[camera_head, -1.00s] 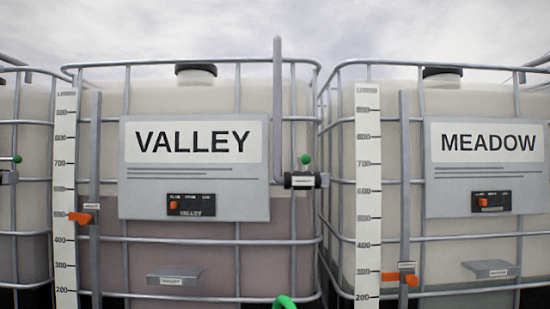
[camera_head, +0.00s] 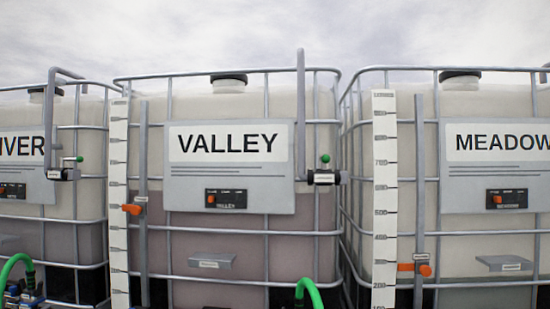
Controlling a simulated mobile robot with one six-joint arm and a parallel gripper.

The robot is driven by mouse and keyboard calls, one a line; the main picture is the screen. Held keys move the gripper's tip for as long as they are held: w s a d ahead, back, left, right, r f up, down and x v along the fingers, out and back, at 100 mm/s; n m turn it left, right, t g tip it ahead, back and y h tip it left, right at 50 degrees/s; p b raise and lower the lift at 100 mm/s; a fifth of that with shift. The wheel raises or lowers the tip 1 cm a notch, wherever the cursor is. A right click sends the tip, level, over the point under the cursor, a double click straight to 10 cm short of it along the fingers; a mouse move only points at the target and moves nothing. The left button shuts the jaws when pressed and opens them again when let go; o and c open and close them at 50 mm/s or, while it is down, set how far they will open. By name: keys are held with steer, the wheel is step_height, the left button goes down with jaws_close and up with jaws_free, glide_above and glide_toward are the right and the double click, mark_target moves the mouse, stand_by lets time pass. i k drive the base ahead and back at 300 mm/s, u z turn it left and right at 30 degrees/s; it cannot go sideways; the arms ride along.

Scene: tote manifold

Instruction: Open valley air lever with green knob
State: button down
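The VALLEY tote (camera_head: 215,262) stands in the middle of the view, caged in grey bars and partly filled with a dull pinkish liquid. Its name plate (camera_head: 228,143) is on the front. At the plate's right edge a dark valve (camera_head: 324,177) sits at the foot of a grey vertical pipe (camera_head: 301,110). The lever's green knob (camera_head: 325,158) stands straight above this valve. A label on the valve is too small to read. My gripper is not in view.
A tote with a label ending in "VER" (camera_head: 25,147) is at left, with a similar green knob (camera_head: 79,159). The MEADOW tote (camera_head: 495,142) is at right. Green hoses (camera_head: 312,291) rise at the bottom. Orange markers (camera_head: 132,209) sit beside white level scales (camera_head: 118,240).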

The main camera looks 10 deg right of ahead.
mark_target(325, 159)
steer(key=i, duration=0.85)
steer(key=z, duration=0.05)
